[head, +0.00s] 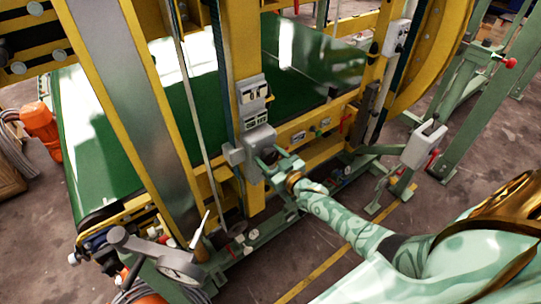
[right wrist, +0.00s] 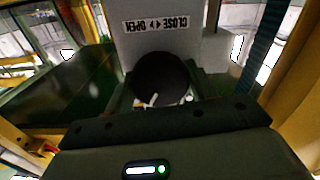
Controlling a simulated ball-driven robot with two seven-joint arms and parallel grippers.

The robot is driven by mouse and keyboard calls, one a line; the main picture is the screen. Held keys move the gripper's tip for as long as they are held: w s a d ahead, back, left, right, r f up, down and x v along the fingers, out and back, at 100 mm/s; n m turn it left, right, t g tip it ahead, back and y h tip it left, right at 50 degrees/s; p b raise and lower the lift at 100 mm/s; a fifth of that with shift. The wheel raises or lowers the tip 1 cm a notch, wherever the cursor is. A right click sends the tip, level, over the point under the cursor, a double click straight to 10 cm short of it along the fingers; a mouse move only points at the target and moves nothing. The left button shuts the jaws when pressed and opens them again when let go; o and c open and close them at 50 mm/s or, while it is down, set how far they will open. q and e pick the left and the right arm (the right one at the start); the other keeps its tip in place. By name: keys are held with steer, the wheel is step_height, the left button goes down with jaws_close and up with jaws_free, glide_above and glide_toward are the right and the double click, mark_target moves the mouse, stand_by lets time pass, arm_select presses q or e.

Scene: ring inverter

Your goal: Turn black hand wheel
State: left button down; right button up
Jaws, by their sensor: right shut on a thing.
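The black hand wheel (right wrist: 162,78) shows in the right wrist view as a dark round knob on a pale grey housing (head: 259,139), below an upside-down label reading CLOSE and OPEN (right wrist: 158,25). In the head view my right gripper (head: 268,163) reaches the front of this housing on the yellow column and hides the wheel. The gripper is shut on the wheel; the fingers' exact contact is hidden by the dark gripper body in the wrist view. My left gripper is not in view.
Yellow machine posts (head: 130,95) and a green conveyor belt (head: 295,45) surround the housing. A yellow lower rail (head: 325,152) runs right of my gripper. A grey lever box (head: 424,145) stands farther right. A round gauge (head: 180,264) is at lower left.

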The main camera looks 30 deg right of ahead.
steer(key=m, duration=0.4)
steer(key=shift+f+p, duration=0.1)
steer(key=shift+p, duration=0.25)
steer(key=m, duration=0.4)
steer(key=shift+f+m, duration=0.1)
steer(key=shift+m, duration=0.2)
steer(key=shift+s, duration=0.1)
steer(key=o, duration=1)
steer(key=s+d+p, duration=0.1)
steer(key=s+p, duration=0.1)
steer(key=s, duration=1.4)
steer(key=shift+d+p, duration=0.15)
steer(key=shift+p, duration=0.15)
steer(key=shift+s, duration=0.1)
